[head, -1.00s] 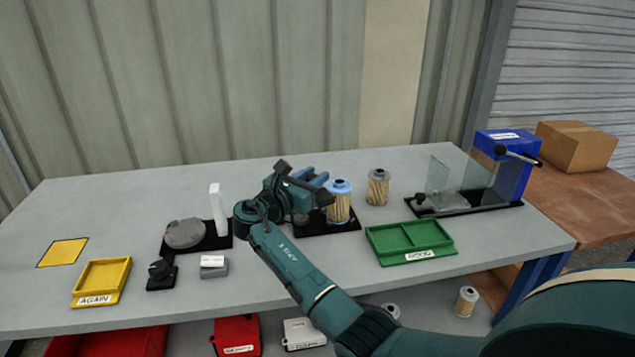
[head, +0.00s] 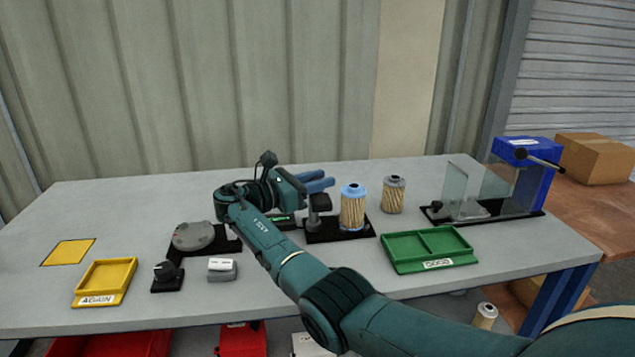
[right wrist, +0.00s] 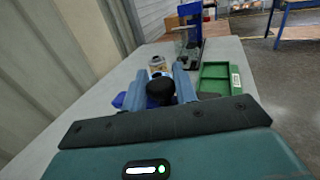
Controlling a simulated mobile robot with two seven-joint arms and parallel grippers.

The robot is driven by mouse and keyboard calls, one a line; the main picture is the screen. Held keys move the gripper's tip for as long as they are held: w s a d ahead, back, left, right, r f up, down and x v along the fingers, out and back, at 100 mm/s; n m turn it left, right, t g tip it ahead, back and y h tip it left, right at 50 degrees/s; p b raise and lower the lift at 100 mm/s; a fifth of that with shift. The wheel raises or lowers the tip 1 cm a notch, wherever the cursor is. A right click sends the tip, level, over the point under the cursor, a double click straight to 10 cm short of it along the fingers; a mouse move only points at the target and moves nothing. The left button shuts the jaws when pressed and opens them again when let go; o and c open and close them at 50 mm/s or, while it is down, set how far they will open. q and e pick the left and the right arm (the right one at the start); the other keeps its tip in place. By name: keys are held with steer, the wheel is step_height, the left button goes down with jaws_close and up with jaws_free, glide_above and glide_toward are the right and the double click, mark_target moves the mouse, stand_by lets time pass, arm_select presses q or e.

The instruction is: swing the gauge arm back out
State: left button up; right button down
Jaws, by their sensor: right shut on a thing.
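The gauge stand (head: 345,236) is a black base behind the middle of the table, with a short grey post (head: 313,215) on it. A pleated cartridge with a blue top (head: 353,210) stands upright on its right part. My right gripper (head: 318,184) is left of the cartridge, above the post, its blue fingers pointing right. In the right wrist view its fingers are shut on a round black knob (right wrist: 160,92), apparently the gauge arm's. The rest of the gauge arm is mostly hidden by the gripper. My left gripper is in no view.
A grey-topped cartridge (head: 393,195) stands behind right. The green tray (head: 388,252) is in front, the clear-walled press (head: 540,185) at right. At left are a round grey device (head: 193,235), a black knob box (head: 167,274), a grey block (head: 222,268) and a yellow tray (head: 78,297).

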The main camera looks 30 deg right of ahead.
steer(key=shift+f, duration=0.1)
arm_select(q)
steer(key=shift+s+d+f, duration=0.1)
arm_select(e)
steer(key=c, duration=1.1)
jaws_free()
steer(key=shift+a, duration=0.1)
arm_select(q)
steer(key=b, duration=0.2)
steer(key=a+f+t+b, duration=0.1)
steer(key=b, duration=0.2)
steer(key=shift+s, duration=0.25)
arm_select(e)
steer(key=a, duration=1.3)
steer(key=shift+s, duration=0.2)
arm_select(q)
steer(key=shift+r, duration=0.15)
